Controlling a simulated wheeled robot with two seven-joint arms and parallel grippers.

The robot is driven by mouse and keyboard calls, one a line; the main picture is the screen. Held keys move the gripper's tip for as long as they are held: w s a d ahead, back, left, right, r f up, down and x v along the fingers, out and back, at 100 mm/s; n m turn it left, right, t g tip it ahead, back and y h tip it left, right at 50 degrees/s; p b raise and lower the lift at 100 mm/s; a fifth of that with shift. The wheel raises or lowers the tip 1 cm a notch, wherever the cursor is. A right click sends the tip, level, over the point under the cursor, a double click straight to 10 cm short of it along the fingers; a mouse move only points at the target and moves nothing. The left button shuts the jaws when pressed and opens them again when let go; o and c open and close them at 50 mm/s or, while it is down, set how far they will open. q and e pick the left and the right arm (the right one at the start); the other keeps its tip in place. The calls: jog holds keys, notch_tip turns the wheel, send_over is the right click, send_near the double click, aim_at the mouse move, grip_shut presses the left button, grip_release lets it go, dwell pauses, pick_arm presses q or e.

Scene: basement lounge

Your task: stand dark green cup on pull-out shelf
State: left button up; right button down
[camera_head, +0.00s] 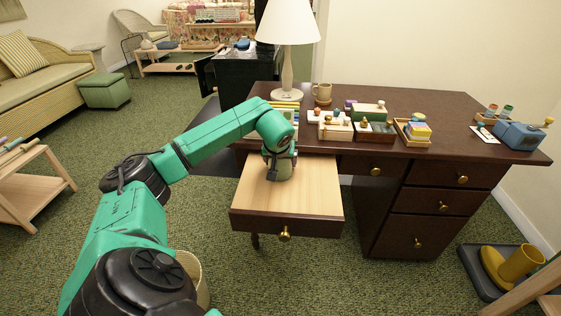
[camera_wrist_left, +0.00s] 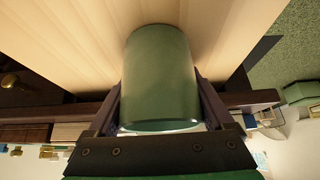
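The dark green cup (camera_wrist_left: 158,75) fills the middle of the left wrist view, between the two fingers of my left gripper (camera_wrist_left: 160,108). The fingers press against its sides. In the head view the cup (camera_head: 279,173) is small and partly covered by my left gripper (camera_head: 280,160). It is over the rear middle of the pull-out shelf (camera_head: 260,208), a pale wood board with a dark front and a brass knob. The cup looks upright, its base at or very close to the board; contact cannot be told. My right gripper is not in view.
The desk top (camera_head: 420,103) behind the shelf carries a lamp (camera_head: 288,40), a tan mug (camera_head: 322,92), small boxes (camera_head: 375,130) and a blue device (camera_head: 520,134). The shelf around the cup is bare. A wooden side table (camera_head: 35,180) stands at left.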

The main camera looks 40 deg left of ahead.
pick_arm(q)
jog(key=shift+o, duration=0.6)
jog(key=shift+r, duration=0.3)
jog(key=p+v, duration=0.1)
jog(key=v, duration=1)
jog(key=shift+s+d+r, duration=0.2)
jog(key=shift+r, duration=0.15)
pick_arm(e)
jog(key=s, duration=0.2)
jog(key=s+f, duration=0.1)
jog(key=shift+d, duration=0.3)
